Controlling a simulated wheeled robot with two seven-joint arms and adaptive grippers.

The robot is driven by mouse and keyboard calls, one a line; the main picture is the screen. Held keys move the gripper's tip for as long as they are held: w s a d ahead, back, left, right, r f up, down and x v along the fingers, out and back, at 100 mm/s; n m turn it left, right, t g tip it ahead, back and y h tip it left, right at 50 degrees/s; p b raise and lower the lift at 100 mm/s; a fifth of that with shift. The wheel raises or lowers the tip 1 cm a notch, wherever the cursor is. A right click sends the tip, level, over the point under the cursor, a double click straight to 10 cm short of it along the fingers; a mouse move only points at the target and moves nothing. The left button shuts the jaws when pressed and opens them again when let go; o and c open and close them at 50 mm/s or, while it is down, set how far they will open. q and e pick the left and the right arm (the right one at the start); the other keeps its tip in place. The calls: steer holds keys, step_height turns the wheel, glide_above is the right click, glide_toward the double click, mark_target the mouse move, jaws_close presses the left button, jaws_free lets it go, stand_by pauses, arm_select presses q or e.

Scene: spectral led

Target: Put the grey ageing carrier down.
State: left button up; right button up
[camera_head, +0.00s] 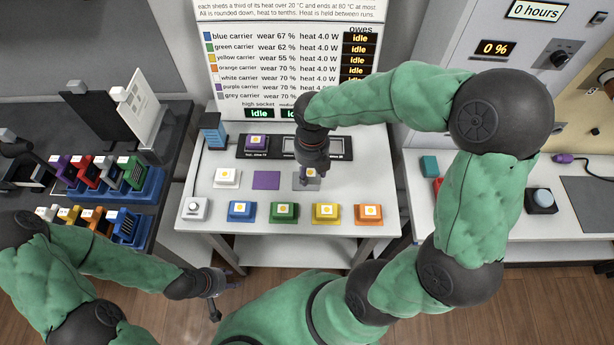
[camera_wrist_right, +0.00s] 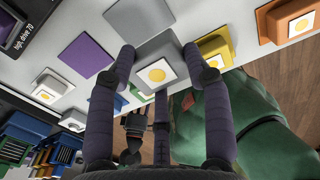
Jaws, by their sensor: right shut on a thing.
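The grey ageing carrier (camera_wrist_right: 157,55) is a grey block with a yellow dot on a white square on top. My right gripper (camera_head: 311,172) is shut on it, with one finger on each side in the right wrist view (camera_wrist_right: 157,68). In the head view the carrier (camera_head: 313,184) is partly hidden by the gripper. A flat grey pad (camera_wrist_right: 138,15) lies beside it in the wrist view. Whether the carrier touches the table is unclear. My left gripper (camera_head: 215,296) is open and empty, in front of the white table's left front edge.
Blue (camera_head: 242,210), green (camera_head: 284,212), yellow (camera_head: 326,213) and orange (camera_head: 369,214) carriers form the front row. A white carrier (camera_head: 227,177) and bare purple pad (camera_head: 266,180) lie left of the gripper. A purple carrier (camera_head: 256,143) sits in the black fixture (camera_head: 342,143) behind.

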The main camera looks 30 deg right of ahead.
steer(key=w+f, duration=0.1)
steer(key=w+f+b, duration=0.1)
steer(key=f, duration=0.1)
steer(key=shift+w+d+f, duration=0.15)
steer(key=shift+w+d, duration=0.05)
steer(key=shift+w, duration=0.15)
steer(key=f+b, duration=0.2)
steer(key=f, duration=0.1)
steer(key=shift+w+f, duration=0.2)
steer(key=shift+r, duration=0.1)
steer(key=o, duration=1.3)
steer(key=shift+f, duration=0.2)
steer(key=shift+r, duration=0.1)
step_height(320, 180, up, 12)
steer(key=p, duration=0.5)
steer(key=shift+r, duration=0.1)
